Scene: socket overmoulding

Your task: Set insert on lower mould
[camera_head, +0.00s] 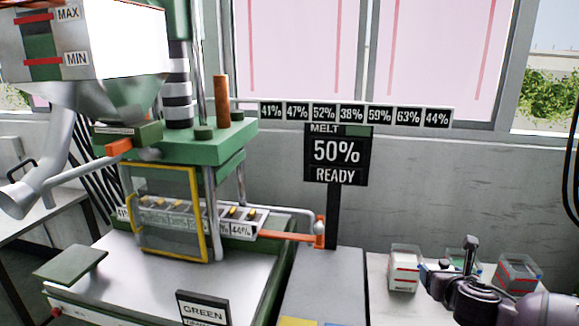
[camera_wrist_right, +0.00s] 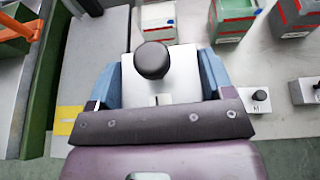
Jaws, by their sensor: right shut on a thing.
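My right gripper (camera_head: 436,267) is at the lower right of the head view, over the bench on the right. In the right wrist view its blue fingers (camera_wrist_right: 158,88) are shut on the sides of a silver block with a round black knob (camera_wrist_right: 153,60), which I take to be the insert. The block is hard to make out in the head view. The press's lower area holds a tilted, labelled strip with small yellow pieces (camera_head: 252,214), partly behind a yellow-framed guard (camera_head: 168,214). I cannot tell which part is the lower mould. My left gripper is not in view.
Red-striped containers (camera_head: 404,268) stand on the bench. A block marked M (camera_wrist_right: 258,99) with a black knob lies right of the gripper. An orange-handled lever (camera_head: 285,236) juts from the press. A sign (camera_head: 338,152) reads 50% READY. The grey surface (camera_head: 325,280) between is mostly clear.

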